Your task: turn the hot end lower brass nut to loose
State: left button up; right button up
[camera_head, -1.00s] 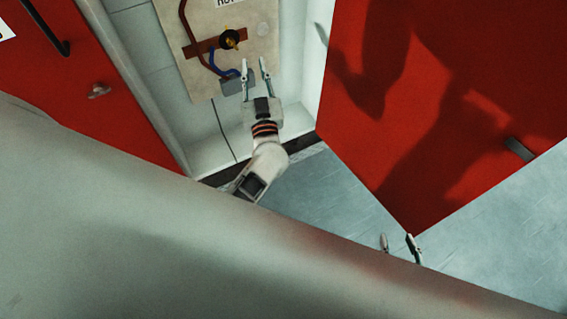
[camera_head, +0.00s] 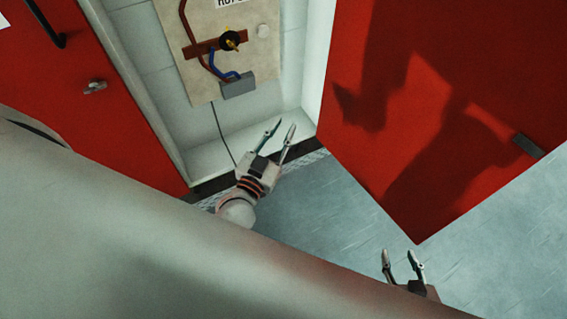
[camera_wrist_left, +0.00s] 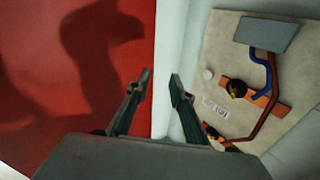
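A brass nut on a dark round fitting (camera_head: 231,40) is mounted on the beige panel (camera_head: 262,62), below a partly cut-off label (camera_head: 232,2). This fitting also shows in the left wrist view (camera_wrist_left: 236,88), near the grey box. A second brass-and-dark fitting (camera_wrist_left: 213,132) sits beyond the label there; which one is the hot end lower nut is hard to tell. My left gripper (camera_head: 284,126) is open and empty, below and right of the panel, apart from the nut. Its fingers (camera_wrist_left: 161,76) straddle the red door's edge in view. My right gripper (camera_head: 399,253) is open and empty, lower right.
Blue and brown-red pipes run to a grey box (camera_head: 238,87) on the panel. A large red door (camera_head: 350,60) stands right of the white recess; another red door (camera_head: 120,130) is at left. Open floor (camera_head: 320,205) lies between.

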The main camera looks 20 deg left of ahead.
pick_arm(q)
jog(key=s+d+f+m+g+h+b, duration=0.1)
jog(key=s+d+f+g+h, duration=0.1)
jog(key=s+f, duration=0.3)
jog(key=shift+d+f+m+g, duration=0.2)
jog(key=shift+f+m+g, duration=0.1)
jog(key=shift+f, duration=0.65)
